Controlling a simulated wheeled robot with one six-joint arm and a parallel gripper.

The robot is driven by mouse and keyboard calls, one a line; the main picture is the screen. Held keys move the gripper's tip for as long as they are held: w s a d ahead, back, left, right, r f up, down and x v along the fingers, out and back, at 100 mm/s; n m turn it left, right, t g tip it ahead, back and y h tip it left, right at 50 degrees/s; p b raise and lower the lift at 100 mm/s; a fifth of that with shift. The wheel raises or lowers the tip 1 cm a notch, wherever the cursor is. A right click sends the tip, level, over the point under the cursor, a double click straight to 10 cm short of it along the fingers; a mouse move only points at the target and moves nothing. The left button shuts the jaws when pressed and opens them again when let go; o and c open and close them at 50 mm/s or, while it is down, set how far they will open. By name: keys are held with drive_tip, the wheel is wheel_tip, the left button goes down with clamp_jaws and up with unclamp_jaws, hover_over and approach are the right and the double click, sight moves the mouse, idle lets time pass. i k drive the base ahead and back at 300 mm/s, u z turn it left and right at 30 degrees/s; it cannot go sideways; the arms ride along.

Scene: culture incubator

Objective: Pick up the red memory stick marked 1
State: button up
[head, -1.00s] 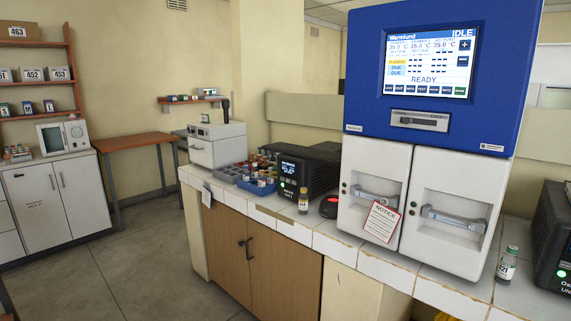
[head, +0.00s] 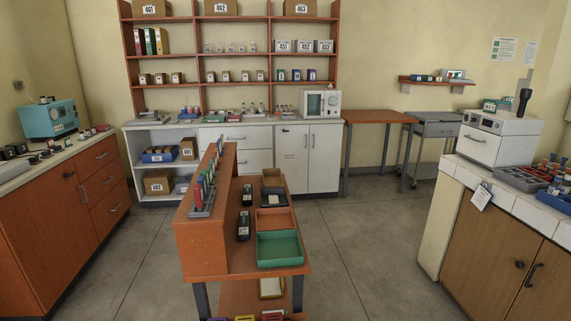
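I cannot make out a red memory stick marked 1 in the head view. Small coloured items, some of them red, stand in a narrow rack (head: 203,209) on the middle table; they are too small to identify and no marks are readable. My gripper is not in view.
The middle table (head: 240,268) holds a green tray (head: 280,249), an orange tray (head: 275,222) and small dark devices (head: 243,226). Red-brown drawers (head: 85,190) stand left, a tiled counter (head: 502,190) right, shelves (head: 198,60) behind. Grey floor (head: 345,245) is clear right of the table.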

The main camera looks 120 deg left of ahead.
sight(197, 192)
drive_tip(key=k, duration=1.3)
drive_tip(key=u, duration=3.25)
